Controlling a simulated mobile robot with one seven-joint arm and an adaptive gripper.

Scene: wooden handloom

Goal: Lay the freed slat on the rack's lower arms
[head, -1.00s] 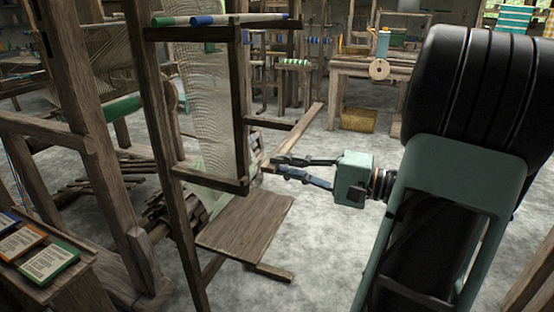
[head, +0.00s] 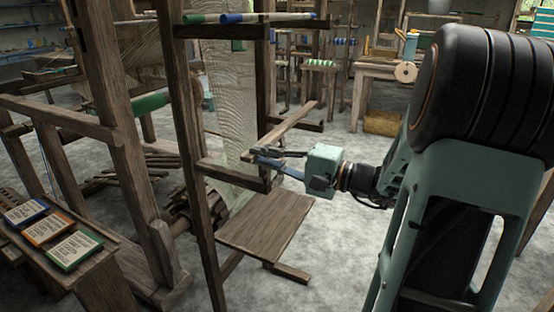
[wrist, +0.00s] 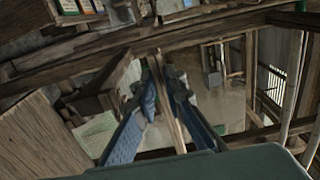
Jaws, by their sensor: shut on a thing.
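The slat (head: 287,130) is a long, thin wooden strip. My gripper (head: 256,160) is shut on it near its near end, and the slat runs back and to the right. In the wrist view the slat (wrist: 167,103) shows between the two blue fingers (wrist: 163,88). The rack is an upright wooden frame with a near lower arm (head: 232,175) and a far lower arm (head: 306,125). The slat's near end appears just above the near arm, and its far part crosses near the far arm. I cannot tell whether it touches either arm.
Rods with green and blue ends (head: 250,18) lie on the rack's upper arms. A pale warp sheet (head: 228,90) hangs behind the near arm. A wooden bench seat (head: 265,225) stands below. Labelled cards (head: 48,230) lie at the left. The floor right of the bench is clear.

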